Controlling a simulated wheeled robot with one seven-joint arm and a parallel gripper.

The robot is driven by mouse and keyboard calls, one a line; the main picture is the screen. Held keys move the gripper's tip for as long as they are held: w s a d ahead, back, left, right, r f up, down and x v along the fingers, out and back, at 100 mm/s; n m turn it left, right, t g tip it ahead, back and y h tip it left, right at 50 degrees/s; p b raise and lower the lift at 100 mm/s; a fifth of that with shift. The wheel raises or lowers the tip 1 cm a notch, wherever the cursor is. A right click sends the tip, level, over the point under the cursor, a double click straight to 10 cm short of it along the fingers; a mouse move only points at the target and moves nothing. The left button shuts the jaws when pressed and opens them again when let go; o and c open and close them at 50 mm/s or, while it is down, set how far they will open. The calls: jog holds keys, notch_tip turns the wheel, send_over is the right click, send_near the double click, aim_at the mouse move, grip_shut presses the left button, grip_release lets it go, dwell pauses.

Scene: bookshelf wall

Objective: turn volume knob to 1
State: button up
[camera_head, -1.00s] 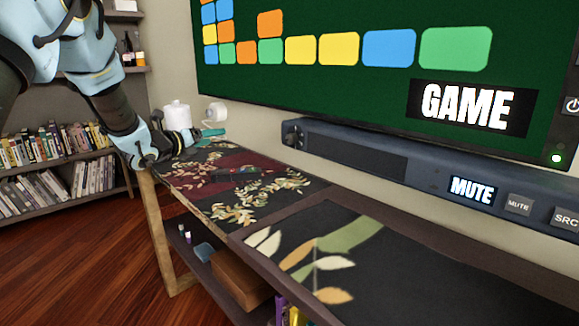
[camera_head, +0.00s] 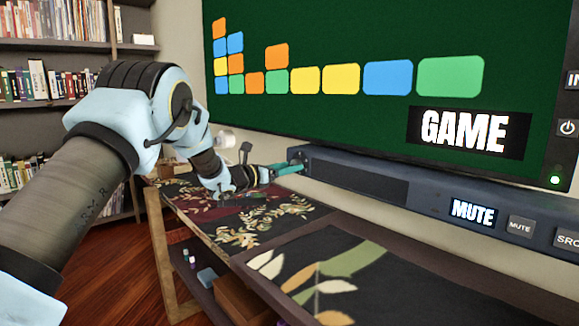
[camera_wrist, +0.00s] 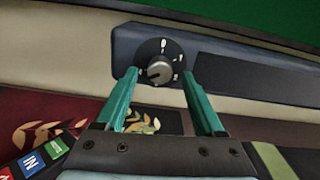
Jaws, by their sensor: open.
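The volume knob (camera_wrist: 159,72) is a round silver-grey knob on a dark dial plate with white marks, at the end of the soundbar (camera_wrist: 240,92). In the wrist view my gripper (camera_wrist: 160,88) is open, its two teal fingers spread left and right of the knob. I cannot tell how close the fingertips are to the knob face. The knob is largely hidden there by the fingers.
A TV (camera_head: 340,110) showing GAME hangs above the soundbar. A table with leaf-patterned panels (camera_head: 325,270) lies below. In the wrist view, a remote-like object with coloured buttons (camera_wrist: 45,155) lies at the lower left. Bookshelves (camera_head: 60,88) stand behind at the left.

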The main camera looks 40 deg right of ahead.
jog(key=shift+d, duration=0.5)
grip_shut()
dwell(0.3)
